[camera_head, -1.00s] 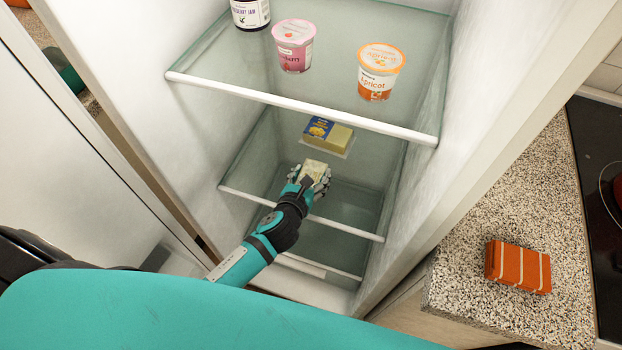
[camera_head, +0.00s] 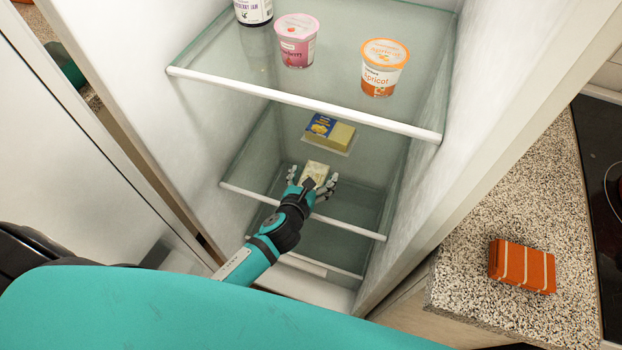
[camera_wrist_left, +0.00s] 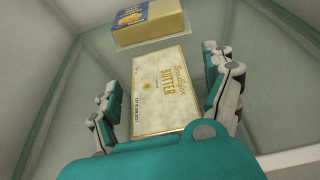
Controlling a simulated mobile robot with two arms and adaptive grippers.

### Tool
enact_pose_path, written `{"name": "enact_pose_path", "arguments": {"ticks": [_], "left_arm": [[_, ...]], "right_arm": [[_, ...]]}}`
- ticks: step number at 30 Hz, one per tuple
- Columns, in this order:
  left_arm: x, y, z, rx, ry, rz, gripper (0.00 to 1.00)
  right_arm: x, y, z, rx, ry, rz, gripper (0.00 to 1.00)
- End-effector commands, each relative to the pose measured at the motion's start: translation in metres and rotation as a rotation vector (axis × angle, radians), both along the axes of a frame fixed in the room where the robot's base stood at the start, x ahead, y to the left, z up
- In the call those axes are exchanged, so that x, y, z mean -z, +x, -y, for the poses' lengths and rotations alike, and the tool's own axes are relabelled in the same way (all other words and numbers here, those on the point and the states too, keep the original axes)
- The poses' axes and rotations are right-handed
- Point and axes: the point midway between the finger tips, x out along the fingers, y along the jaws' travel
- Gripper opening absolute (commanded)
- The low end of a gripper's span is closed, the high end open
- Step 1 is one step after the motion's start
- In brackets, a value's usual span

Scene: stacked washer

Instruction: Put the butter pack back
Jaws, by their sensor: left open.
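The butter pack (camera_head: 315,170) is a pale cream block on the middle glass shelf of the fridge. In the left wrist view the butter pack (camera_wrist_left: 163,88) shows its gold "BUTTER" lettering and lies flat. My left gripper (camera_head: 312,179) is open at the near end of the pack. In the left wrist view its fingers (camera_wrist_left: 160,82) stand apart on either side of the pack, with gaps visible. My right gripper is not in view.
A yellow block with a blue label (camera_head: 329,132) lies just behind the butter. The upper shelf edge (camera_head: 300,104) crosses above, holding a pink cup (camera_head: 296,42), an apricot cup (camera_head: 383,68) and a jam jar (camera_head: 254,12). An orange striped pack (camera_head: 521,266) lies on the counter.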

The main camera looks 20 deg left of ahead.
Motion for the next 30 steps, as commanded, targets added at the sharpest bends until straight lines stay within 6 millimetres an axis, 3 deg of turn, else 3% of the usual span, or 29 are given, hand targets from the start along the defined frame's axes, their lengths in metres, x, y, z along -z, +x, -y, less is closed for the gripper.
{"name": "enact_pose_path", "arguments": {"ticks": [5, 18, 24, 30], "left_arm": [[-0.008, -0.015, -0.001, 0.001, 0.001, -0.001, 0.84], [-0.041, -0.096, -0.003, 0.000, -0.001, -0.002, 0.84], [-0.048, -0.110, -0.004, -0.001, 0.000, 0.000, 0.84], [-0.049, -0.111, -0.003, -0.001, 0.000, 0.001, 0.84]], "right_arm": [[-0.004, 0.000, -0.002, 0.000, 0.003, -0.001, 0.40], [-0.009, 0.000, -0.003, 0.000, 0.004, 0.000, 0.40], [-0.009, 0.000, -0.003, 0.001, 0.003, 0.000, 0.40], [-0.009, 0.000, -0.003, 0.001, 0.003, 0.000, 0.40]]}}
